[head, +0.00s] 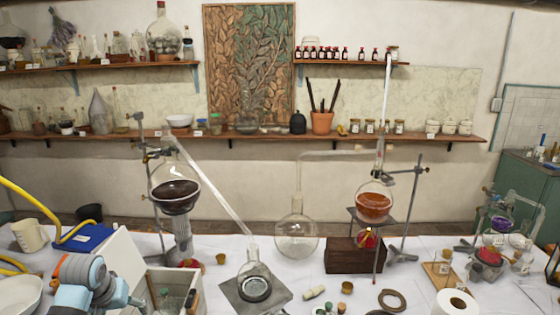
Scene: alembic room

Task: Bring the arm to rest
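Part of my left arm (85,283) shows at the lower left, with light blue joint caps, grey links and an orange band. It is beside a white open box (117,262) on the table. I see no gripper fingers on it; the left gripper is not visible. My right arm and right gripper are not in view.
A cloth-covered table (210,252) holds crowded glassware. A dark-liquid flask (176,195) hangs left; an orange-liquid flask (373,204) stands right. A receiving flask (255,283) and round flask (296,238) are between.

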